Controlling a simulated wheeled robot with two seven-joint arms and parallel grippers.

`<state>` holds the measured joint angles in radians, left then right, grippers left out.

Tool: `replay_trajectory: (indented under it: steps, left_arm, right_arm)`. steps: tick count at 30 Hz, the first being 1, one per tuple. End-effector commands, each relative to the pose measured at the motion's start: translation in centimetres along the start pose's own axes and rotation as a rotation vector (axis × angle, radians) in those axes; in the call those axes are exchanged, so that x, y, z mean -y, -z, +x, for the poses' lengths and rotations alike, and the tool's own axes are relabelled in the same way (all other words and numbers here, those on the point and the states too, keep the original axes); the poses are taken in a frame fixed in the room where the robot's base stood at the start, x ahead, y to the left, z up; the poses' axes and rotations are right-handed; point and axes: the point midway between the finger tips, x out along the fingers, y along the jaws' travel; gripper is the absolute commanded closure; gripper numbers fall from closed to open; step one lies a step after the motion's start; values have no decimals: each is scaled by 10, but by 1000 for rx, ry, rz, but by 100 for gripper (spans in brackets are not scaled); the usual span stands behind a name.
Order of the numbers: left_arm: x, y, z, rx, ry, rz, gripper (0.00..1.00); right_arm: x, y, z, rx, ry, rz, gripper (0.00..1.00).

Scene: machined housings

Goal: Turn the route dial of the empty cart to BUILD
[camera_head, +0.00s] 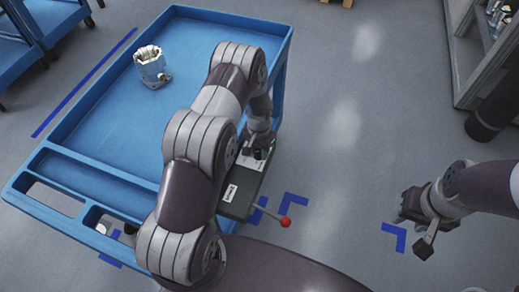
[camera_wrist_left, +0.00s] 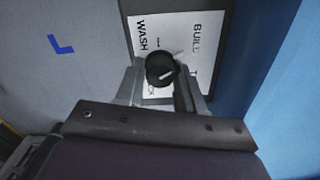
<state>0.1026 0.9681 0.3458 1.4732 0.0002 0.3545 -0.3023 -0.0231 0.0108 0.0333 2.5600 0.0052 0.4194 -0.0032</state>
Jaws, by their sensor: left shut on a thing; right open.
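The route dial (camera_wrist_left: 158,68) is a black round knob on a white label plate (camera_wrist_left: 196,72) in the left wrist view. WASH reads at the plate's left and BUILD at its right. A pale pointer mark on the knob slants up and right, toward the BUILD side; its exact setting is hard to tell. My left gripper (camera_wrist_left: 158,88) is shut on the dial, one finger on each side. In the head view this gripper (camera_head: 259,143) is over the dark control box (camera_head: 238,191) on the blue cart's (camera_head: 42,158) right side. My right gripper (camera_head: 422,218) is open and empty, off the cart.
A metal housing (camera_head: 151,66) stands on this cart's deck near the far left. A lever with a red knob (camera_head: 286,222) sticks out from the box. Other blue carts (camera_head: 48,18) stand at upper left, and a shelf (camera_head: 475,50) at upper right. Floor between is clear.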

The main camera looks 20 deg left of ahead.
Motion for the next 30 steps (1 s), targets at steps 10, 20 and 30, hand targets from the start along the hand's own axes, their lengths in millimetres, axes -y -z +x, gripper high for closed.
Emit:
replay_trajectory:
  steps: [10, 20, 30]
  left_arm:
    - [0, 0, -1, 1, 0, 6, 93]
    - [0, 0, 0, 0, 0, 5, 37]
    - [1, 1, -31, -5, 2, 5, 37]
  right_arm:
    - [0, 0, 0, 0, 0, 0, 57]
    - [0, 0, 0, 0, 0, 0, 57]
    - [0, -1, 6, 0, 0, 0, 57]
